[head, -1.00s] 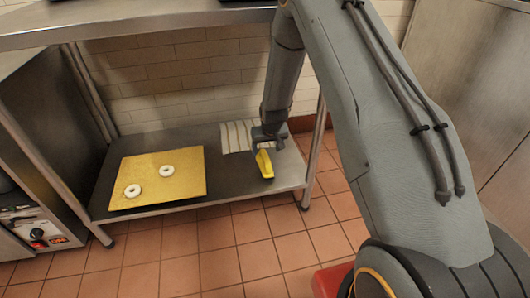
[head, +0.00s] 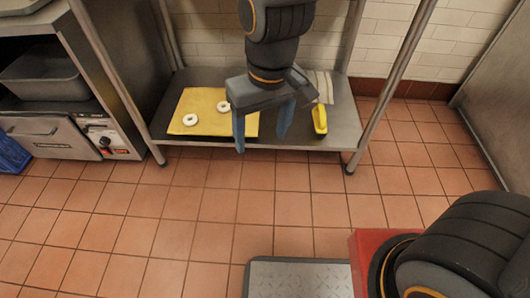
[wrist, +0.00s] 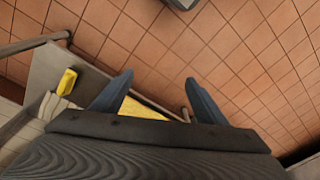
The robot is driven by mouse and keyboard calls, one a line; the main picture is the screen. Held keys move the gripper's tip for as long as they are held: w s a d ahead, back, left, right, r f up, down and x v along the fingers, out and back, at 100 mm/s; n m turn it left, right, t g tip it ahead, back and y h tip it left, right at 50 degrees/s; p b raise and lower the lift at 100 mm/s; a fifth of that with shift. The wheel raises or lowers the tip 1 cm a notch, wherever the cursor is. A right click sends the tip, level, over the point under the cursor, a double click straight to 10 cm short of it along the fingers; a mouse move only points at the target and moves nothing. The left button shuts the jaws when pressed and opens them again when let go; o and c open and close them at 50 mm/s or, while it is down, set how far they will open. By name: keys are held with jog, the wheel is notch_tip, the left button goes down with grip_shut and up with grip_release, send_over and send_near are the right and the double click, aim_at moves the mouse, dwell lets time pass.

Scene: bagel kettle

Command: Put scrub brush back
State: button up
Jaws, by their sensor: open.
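The scrub brush, a yellow block-like thing (head: 319,119), lies on the right part of the low steel shelf (head: 300,142), beside a striped cloth (head: 322,86). It also shows at the left in the wrist view (wrist: 67,82). My gripper (head: 262,146) is open and empty, its two blue fingers pointing down in front of the shelf, to the left of the brush and apart from it. In the wrist view my gripper (wrist: 150,88) has nothing between its fingertips but floor behind.
A yellow board (head: 195,104) with two white rings, likely bagels (head: 190,119), lies on the shelf's left part. Shelf posts stand at both sides. An oven unit (head: 75,130) is at the left. The tiled floor (head: 200,220) is mostly open; a grey treaded plate (head: 298,278) is at the bottom.

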jog(key=s+d+r, duration=0.1)
jog(key=s, duration=0.5)
jog(key=shift+s+r+n+g, duration=0.15)
jog(key=shift+s+n+g, duration=0.15)
jog(key=shift+s+n, duration=0.1)
dwell(0.6)
jog(key=d+r+m+p, duration=0.3)
jog(key=d+r+p, duration=0.7)
jog(key=r+p, duration=0.3)
jog(key=d+r+m+h+p, duration=0.1)
jog(key=d+r+m+p, duration=0.2)
jog(key=d+r+p, duration=0.8)
notch_tip(320, 180, up, 3)
jog(key=p, duration=0.5)
jog(key=shift+m, duration=0.4)
jog(key=shift+c, duration=0.5)
